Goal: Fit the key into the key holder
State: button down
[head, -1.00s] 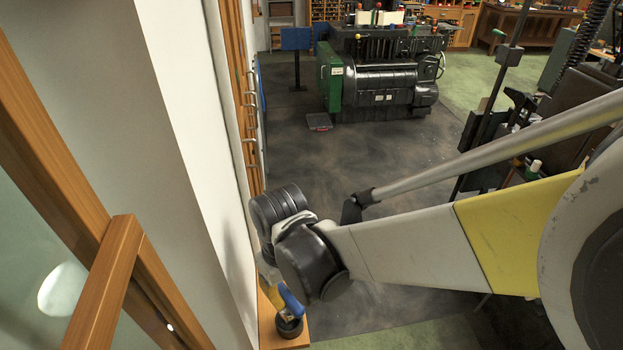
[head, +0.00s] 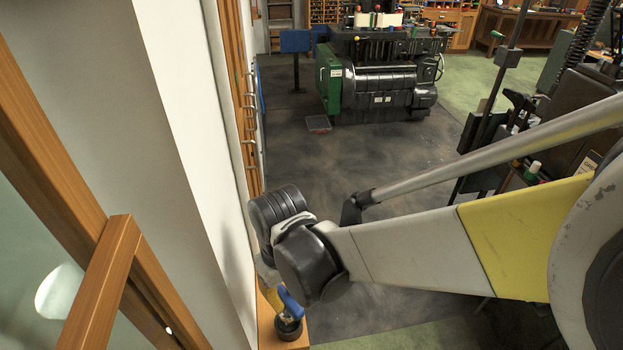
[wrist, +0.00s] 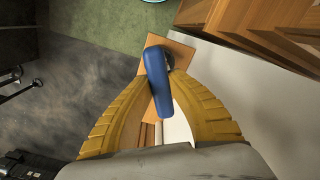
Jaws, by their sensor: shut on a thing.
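The blue key (wrist: 158,82) is between the yellow fingers of my gripper (wrist: 160,80), which is shut on it. Its blue part also shows in the head view (head: 291,303), low and left of centre, beside the gripper's yellow part. The dark, round key holder (head: 289,328) is on a wooden board, directly below the blue part of the key.
The wooden board (head: 265,330) stands close against the white wall (head: 190,110). A wooden frame (head: 45,150) is at the left. Dark floor (head: 400,200) lies open beyond my arm, with a black machine (head: 380,85) at the back.

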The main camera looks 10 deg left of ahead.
jog(key=shift+f+b, duration=2)
jog(key=shift+f, duration=0.3)
jog(key=c, duration=1.3)
grip_release()
notch_tip(320, 180, up, 12)
jog(key=shift+w+d+r, duration=0.1)
jog(key=shift+d, duration=0.1)
jog(key=d+f+m+t+b, duration=0.1)
jog(key=d+m+t+b, duration=0.1)
jog(key=d, duration=0.7)
jog(key=d+f+m+t+b, duration=0.1)
jog(key=d+m+t, duration=0.2)
jog(key=d, duration=0.7)
jog(key=w+d+f+m+t+b, duration=0.1)
jog(key=d+m, duration=0.3)
jog(key=d, duration=0.6)
jog(key=shift+d+f+m+t+b, duration=0.1)
jog(key=shift+m+t+b, duration=0.2)
jog(key=shift+t+b, duration=0.5)
